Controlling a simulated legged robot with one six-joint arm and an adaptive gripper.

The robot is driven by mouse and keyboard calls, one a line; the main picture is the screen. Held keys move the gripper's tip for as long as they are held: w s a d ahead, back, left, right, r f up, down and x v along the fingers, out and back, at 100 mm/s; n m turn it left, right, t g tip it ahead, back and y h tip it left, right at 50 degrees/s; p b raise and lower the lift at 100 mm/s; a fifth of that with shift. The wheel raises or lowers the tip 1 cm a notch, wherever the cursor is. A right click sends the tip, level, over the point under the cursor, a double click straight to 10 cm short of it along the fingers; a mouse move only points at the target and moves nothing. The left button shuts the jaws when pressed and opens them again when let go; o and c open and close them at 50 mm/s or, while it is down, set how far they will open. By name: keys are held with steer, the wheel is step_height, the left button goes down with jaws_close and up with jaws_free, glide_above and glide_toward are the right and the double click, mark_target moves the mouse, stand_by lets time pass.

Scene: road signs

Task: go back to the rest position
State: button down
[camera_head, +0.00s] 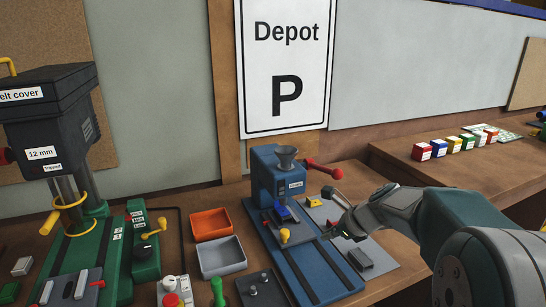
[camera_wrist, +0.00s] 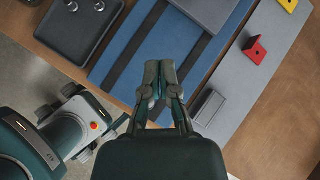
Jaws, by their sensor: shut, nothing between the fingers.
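My gripper (camera_head: 338,229) is shut and empty. In the head view it hangs over the right side of the blue machine's base (camera_head: 294,262). The wrist view shows its two fingertips together (camera_wrist: 160,70) above the blue base with dark stripes (camera_wrist: 125,68). A gap to the surface seems to be there, but its height is hard to tell. My arm comes in from the right in the head view.
A blue press (camera_head: 277,178) with a red handle stands close to the left of my gripper. A grey block (camera_head: 361,259) lies on the grey plate. Orange (camera_head: 211,224) and grey (camera_head: 222,257) bins and a green drill machine (camera_head: 130,246) stand left. Coloured blocks (camera_head: 454,144) line the back right bench.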

steer(key=s+a+r+n+h, duration=0.1)
steer(key=s+a+r+n, duration=0.1)
steer(key=s+n, duration=0.45)
steer(key=s+a+r+n+h, duration=0.1)
steer(key=s+a+r+n, duration=0.15)
steer(key=s+n, duration=0.45)
steer(key=s+d+n+h, duration=0.2)
steer(key=s+n+h, duration=0.1)
steer(key=s+n, duration=0.8)
steer(key=s, duration=0.4)
steer(key=shift+f+h, duration=0.35)
steer(key=shift+h, duration=0.05)
